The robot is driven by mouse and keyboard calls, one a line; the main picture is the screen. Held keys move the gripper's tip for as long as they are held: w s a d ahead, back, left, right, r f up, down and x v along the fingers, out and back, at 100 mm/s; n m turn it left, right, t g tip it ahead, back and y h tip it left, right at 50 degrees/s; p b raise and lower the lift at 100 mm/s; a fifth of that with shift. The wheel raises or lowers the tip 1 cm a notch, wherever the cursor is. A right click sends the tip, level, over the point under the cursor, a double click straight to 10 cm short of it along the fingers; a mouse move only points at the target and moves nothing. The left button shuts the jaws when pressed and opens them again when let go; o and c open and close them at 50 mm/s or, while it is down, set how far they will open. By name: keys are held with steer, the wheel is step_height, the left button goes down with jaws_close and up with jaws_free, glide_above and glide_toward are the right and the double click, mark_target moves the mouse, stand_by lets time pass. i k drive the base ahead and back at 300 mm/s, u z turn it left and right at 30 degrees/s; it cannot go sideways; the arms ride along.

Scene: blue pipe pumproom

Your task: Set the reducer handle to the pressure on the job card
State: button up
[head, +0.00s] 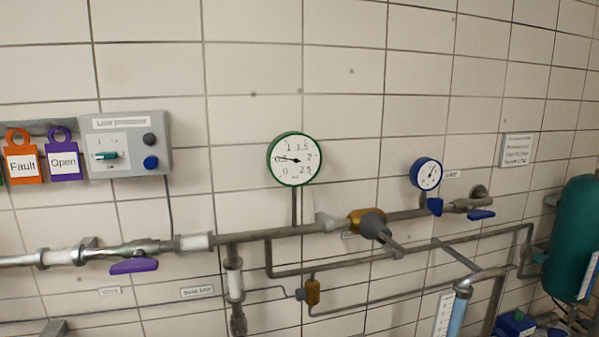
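The reducer is a brass body (357,218) on the grey pipe in the head view. Its dark grey round cap faces me, and a grey bar handle (388,240) points down to the right. A large green-rimmed gauge (296,159) stands up from the pipe to its left. Its scale shows 0 to 2.5, and its needle points left, near 0.5. A pale sign (517,149) with small lines of text hangs on the wall at right; I cannot read it or tell whether it is the job card. My gripper is not in view.
A blue-rimmed gauge (426,174) and blue valve levers sit right of the reducer. A grey "Low pressure" box (127,144) and Fault and Open tags (23,163) are at left. A purple lever (134,265) hangs below the pipe. A green tank (577,240) stands far right.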

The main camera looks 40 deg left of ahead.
mark_target(386, 238)
steer(key=u, duration=0.4)
steer(key=k, duration=1.6)
steer(key=z, duration=0.35)
steer(key=i, duration=1)
steer(key=u, duration=0.05)
